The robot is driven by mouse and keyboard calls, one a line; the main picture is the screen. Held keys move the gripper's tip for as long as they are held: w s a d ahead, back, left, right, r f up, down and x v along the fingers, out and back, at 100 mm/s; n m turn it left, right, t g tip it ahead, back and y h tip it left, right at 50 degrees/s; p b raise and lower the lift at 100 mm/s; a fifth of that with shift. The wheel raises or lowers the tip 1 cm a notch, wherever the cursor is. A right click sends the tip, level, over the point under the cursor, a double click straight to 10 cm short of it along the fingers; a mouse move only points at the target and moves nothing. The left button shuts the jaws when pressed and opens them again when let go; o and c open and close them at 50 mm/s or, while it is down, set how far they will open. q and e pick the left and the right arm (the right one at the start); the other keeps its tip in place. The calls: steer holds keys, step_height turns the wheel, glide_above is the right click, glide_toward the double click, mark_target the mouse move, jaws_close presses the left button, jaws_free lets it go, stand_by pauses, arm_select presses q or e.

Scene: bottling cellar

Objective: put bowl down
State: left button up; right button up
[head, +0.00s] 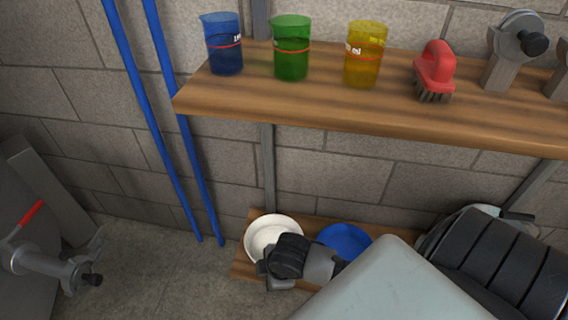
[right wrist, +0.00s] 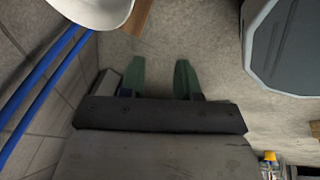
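A white bowl (head: 268,232) sits at the left end of the low wooden shelf in the head view, its front partly hidden by my right wrist. A white bowl also shows at the top left of the right wrist view (right wrist: 98,12), cut off by the frame edge. My right gripper (right wrist: 160,78) has its two green fingers apart with only floor between them; it is beside the bowl, not touching it in that view. In the head view its fingers are hidden. A blue bowl (head: 345,239) is right of the white one. My left gripper is not in view.
The upper shelf (head: 330,112) holds blue (head: 224,50), green (head: 291,55) and yellow (head: 364,60) jugs, a red brush (head: 435,70) and grey fittings. Blue poles (head: 165,130) stand left of the low shelf (head: 243,268). A red-handled valve (head: 45,255) juts in at left.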

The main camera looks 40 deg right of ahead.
steer(key=s+a+r+m+t, duration=0.1)
steer(key=s+r+m+t, duration=0.2)
steer(key=r+m, duration=0.6)
steer(key=shift+s+r+m, duration=0.4)
steer(key=shift+s+r, duration=0.25)
steer(key=shift+s, duration=0.5)
steer(key=shift+a, duration=0.1)
